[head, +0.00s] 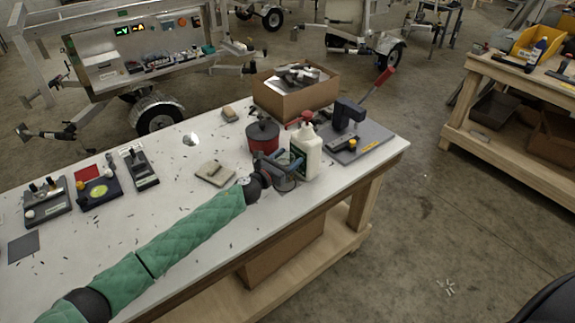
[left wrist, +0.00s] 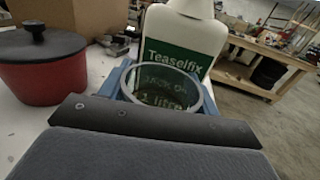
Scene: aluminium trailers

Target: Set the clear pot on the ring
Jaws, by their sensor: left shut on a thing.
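The clear pot (left wrist: 160,98) is a see-through cup with a round rim. In the left wrist view it stands between the blue fingers of my left gripper (left wrist: 163,88), which is shut on it. In the head view my left gripper (head: 279,166) is over the table's front right part, between the red pot and the white bottle. The clear pot is hard to make out there. I cannot pick out the ring with certainty; a dark plate with a yellow-green disc (head: 97,190) lies at the left. My right gripper is not in view.
A white bottle with a green label (head: 307,155) stands just beyond the clear pot. A red pot with a dark lid (head: 262,138) is close by. A lever press (head: 349,120) and cardboard box (head: 294,98) stand behind. The middle of the white table (head: 175,165) is mostly clear.

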